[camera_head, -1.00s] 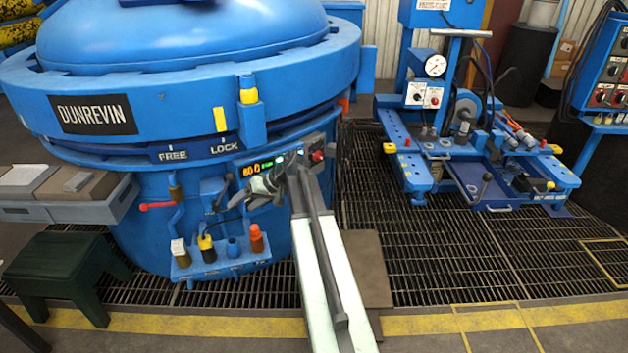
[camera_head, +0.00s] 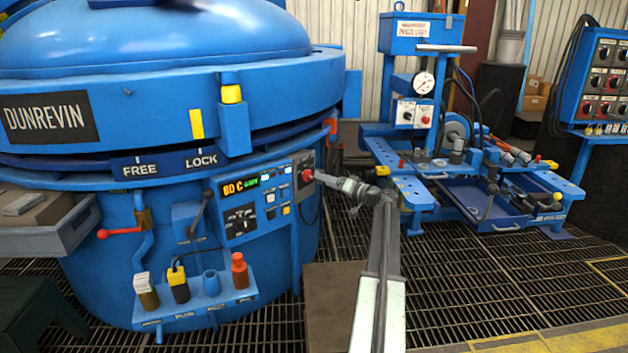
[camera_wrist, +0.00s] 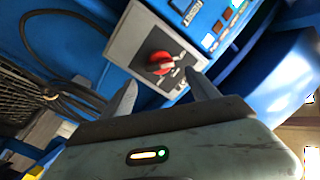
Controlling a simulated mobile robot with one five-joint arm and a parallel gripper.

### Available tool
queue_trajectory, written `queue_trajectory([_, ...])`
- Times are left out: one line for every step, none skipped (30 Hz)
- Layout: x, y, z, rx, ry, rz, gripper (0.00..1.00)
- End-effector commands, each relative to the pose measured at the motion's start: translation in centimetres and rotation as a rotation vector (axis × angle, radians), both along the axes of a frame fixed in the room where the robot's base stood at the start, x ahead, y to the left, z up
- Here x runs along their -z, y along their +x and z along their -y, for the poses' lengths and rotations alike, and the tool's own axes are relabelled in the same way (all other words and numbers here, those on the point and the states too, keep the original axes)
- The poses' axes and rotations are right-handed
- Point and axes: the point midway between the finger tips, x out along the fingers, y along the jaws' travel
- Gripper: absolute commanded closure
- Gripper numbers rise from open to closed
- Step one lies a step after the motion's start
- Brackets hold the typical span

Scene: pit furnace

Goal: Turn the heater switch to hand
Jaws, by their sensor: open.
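A red rotary knob (camera_head: 306,175), which looks like the heater switch, sits on a grey plate at the right end of the furnace control panel (camera_head: 255,200). In the wrist view the red knob (camera_wrist: 158,63) is turned at a slant on its plate (camera_wrist: 140,42); the small lettering there is too blurred to read. My gripper (camera_head: 322,179) is just right of the knob in the head view. In the wrist view my gripper (camera_wrist: 160,84) is open, with a fingertip to each side and nothing between them. The knob lies just beyond the tips; contact cannot be told.
The panel also has a lit display (camera_head: 238,185) and several buttons. A shelf (camera_head: 205,300) with several plugs juts out below. A blue press bench (camera_head: 410,185) with another red knob stands to the right. A dark cable (camera_wrist: 65,95) hangs beside the plate. Grating floor lies open ahead.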

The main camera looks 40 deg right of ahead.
Motion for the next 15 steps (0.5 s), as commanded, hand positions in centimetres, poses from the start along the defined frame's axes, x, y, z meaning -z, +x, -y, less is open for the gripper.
queue_trajectory([0.0, 1.3, -0.1, -0.004, 0.000, 0.000, 0.31])
queue_trajectory([0.0, 1.8, -0.2, -0.004, 0.000, 0.000, 0.31])
queue_trajectory([0.0, 2.7, -0.3, -0.004, 0.000, 0.000, 0.31])
queue_trajectory([0.0, 3.3, -0.5, -0.006, 0.000, 0.000, 0.31])
queue_trajectory([0.0, 3.8, -0.6, -0.006, 0.000, 0.000, 0.31])
queue_trajectory([0.0, 4.4, -0.6, -0.005, 0.000, -0.001, 0.31])
queue_trajectory([0.0, 4.7, -0.7, -0.004, 0.000, 0.000, 0.31])
queue_trajectory([0.0, 5.0, -0.7, -0.004, 0.000, 0.000, 0.31])
queue_trajectory([0.0, 5.2, -0.8, -0.005, 0.000, -0.001, 0.31])
queue_trajectory([0.0, 5.3, -0.9, -0.005, 0.000, -0.001, 0.31])
queue_trajectory([0.0, 5.3, -0.9, -0.005, 0.000, -0.001, 0.31])
queue_trajectory([0.0, 5.3, -0.9, -0.005, 0.000, -0.001, 0.31])
queue_trajectory([0.0, 5.3, -0.9, -0.005, 0.000, -0.001, 0.31])
queue_trajectory([0.0, 5.3, -0.9, -0.006, 0.000, 0.000, 0.31])
queue_trajectory([0.0, 5.3, -1.0, -0.006, 0.000, 0.000, 0.31])
